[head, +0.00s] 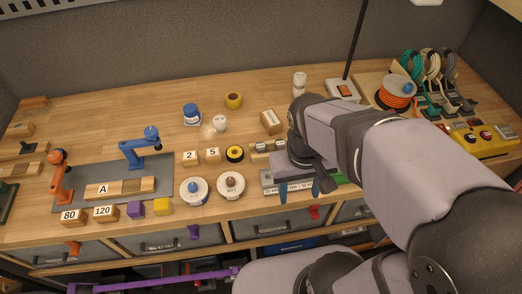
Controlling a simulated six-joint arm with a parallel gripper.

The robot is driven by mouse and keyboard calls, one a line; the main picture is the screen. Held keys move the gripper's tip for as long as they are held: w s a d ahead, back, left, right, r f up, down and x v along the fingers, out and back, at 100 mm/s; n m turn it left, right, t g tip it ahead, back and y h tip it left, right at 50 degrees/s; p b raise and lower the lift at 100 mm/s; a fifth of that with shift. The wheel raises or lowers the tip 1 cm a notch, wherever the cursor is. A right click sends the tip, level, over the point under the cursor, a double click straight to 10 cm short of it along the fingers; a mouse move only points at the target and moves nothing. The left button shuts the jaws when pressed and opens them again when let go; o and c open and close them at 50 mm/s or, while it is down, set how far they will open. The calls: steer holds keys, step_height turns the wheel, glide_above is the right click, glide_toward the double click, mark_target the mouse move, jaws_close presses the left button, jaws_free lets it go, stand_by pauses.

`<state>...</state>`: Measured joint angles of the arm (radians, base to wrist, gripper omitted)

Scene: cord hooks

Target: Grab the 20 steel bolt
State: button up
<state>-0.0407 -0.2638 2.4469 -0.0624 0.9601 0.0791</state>
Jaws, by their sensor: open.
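My gripper (299,190) hangs over the front part of the bench, right of centre. Its dark blue fingers are apart, so it is open, and I see nothing between them. Behind and below the fingers is a grey tray (268,180) with small white labels along its front edge; the lettering is too small to read surely. No steel bolt can be made out; my gripper and arm cover much of the tray.
A wooden block with grey metal pieces (264,147) stands behind the tray. A power switch box (343,91) and orange cord reel (396,92) stand at back right.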

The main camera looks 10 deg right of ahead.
steer(key=w+f+m+t+h+b, duration=0.2)
steer(key=w+f+t+h+b, duration=0.35)
steer(key=w+b, duration=0.8)
steer(key=w+a+r+m+t+h+b, duration=0.1)
steer(key=w+a+r+m+t+b, duration=0.15)
steer(key=a+b, duration=0.35)
steer(key=w+a+r+m+t+h+b, duration=0.1)
steer(key=a+r+m+t+b, duration=0.2)
steer(key=b, duration=0.4)
steer(key=t, duration=0.1)
glide_toward(260, 147)
steer(key=shift+w+d+r+n, duration=0.1)
steer(key=shift+w+r+n, duration=0.3)
steer(key=shift+r, duration=0.3)
steer(key=shift+f, duration=0.45)
steer(key=shift+p+x, duration=0.5)
steer(key=shift+x, duration=0.55)
steer(key=shift+f+p+x, duration=0.15)
steer(key=shift+p+x, duration=0.3)
steer(key=shift+x, duration=0.85)
steer(key=shift+f+p+x, duration=0.2)
steer(key=shift+p+x, duration=0.2)
steer(key=shift+x, duration=0.95)
steer(key=shift+s, duration=0.15)
